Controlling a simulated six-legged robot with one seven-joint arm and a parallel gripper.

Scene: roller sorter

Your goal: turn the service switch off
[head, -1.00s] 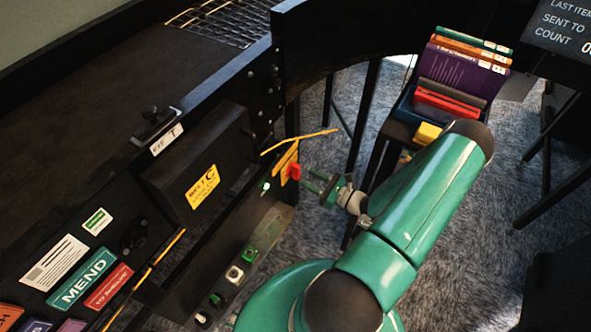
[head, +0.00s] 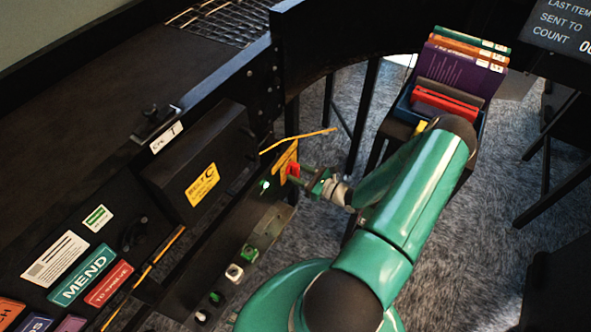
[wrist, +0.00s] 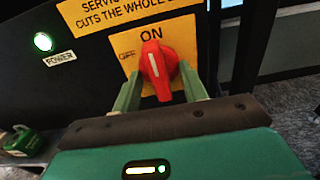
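The service switch is a red knob (wrist: 158,63) on a yellow plate (wrist: 185,35) marked ON above and OFF to the left. Its white line points up toward ON, tilted slightly left. In the head view the red knob (head: 292,170) is on the dark machine's side. My gripper (wrist: 160,80) has one green finger on each side of the knob; the fingers look apart, with the knob between them. Firm contact cannot be made out. In the head view my gripper (head: 303,178) is right at the knob.
A lit green lamp (wrist: 43,41) labelled POWER is left of the switch. A yellow strip (head: 300,141) sticks out above the switch. Several small buttons (head: 235,272) sit lower on the panel. A book bin (head: 397,110) stands behind my arm. Carpeted floor lies to the right.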

